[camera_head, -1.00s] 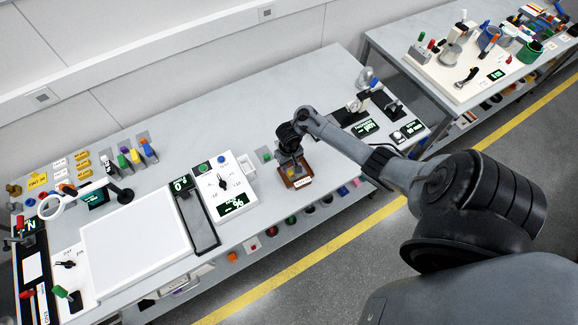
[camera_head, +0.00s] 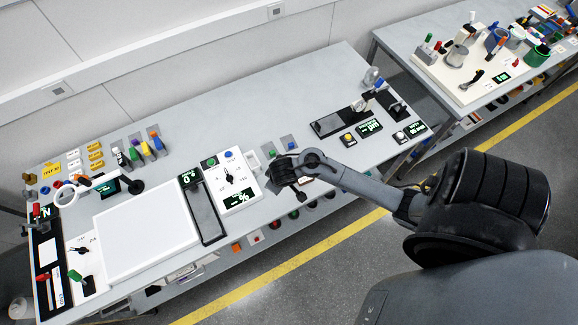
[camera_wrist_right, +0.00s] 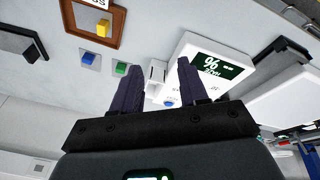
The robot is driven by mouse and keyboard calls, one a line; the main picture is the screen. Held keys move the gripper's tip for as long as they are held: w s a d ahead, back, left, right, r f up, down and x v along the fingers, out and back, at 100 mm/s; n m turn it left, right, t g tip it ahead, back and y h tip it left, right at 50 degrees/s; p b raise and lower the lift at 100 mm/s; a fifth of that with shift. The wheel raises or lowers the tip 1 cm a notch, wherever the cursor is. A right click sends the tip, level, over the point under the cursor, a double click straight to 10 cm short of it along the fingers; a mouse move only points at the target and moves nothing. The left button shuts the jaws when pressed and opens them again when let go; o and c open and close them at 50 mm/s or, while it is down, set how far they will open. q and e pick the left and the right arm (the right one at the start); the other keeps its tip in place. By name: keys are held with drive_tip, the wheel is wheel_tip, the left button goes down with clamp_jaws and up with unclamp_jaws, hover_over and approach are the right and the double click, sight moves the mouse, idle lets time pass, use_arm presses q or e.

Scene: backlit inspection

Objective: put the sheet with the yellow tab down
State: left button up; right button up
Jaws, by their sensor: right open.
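A brown-rimmed tray (camera_wrist_right: 66,17) with a white label shows in the right wrist view, upper left. A yellow tab (camera_wrist_right: 103,28) stands in it; any sheet attached to the tab is hard to make out. In the head view my arm mostly hides this tray. My right gripper (camera_wrist_right: 160,82) is open, with nothing held between its fingers, and clear of the yellow tab. In the head view the right gripper (camera_head: 275,180) is over the bench's front part, just right of the white % panel. My left gripper is not in view.
The white % panel (camera_wrist_right: 190,55) and a small white box (camera_wrist_right: 154,73) lie beyond my fingers. Blue (camera_wrist_right: 88,59) and green (camera_wrist_right: 121,69) blocks are near the tray. A large white light panel (camera_head: 143,232) is at left. The bench behind the gripper has free room.

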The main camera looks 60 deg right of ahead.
drive_tip(key=s+a+r+n+y, duration=0.2)
drive_tip(key=s+a+r, duration=0.8)
drive_tip(key=r, duration=0.3)
drive_tip(key=shift+s+a+r+t, duration=0.15)
drive_tip(key=shift+s+a+t, duration=0.2)
drive_tip(key=shift+s, duration=0.1)
wheel_tip(320, 180, down, 56)
drive_tip(key=b, duration=5.5)
drive_tip(key=shift+r, duration=0.2)
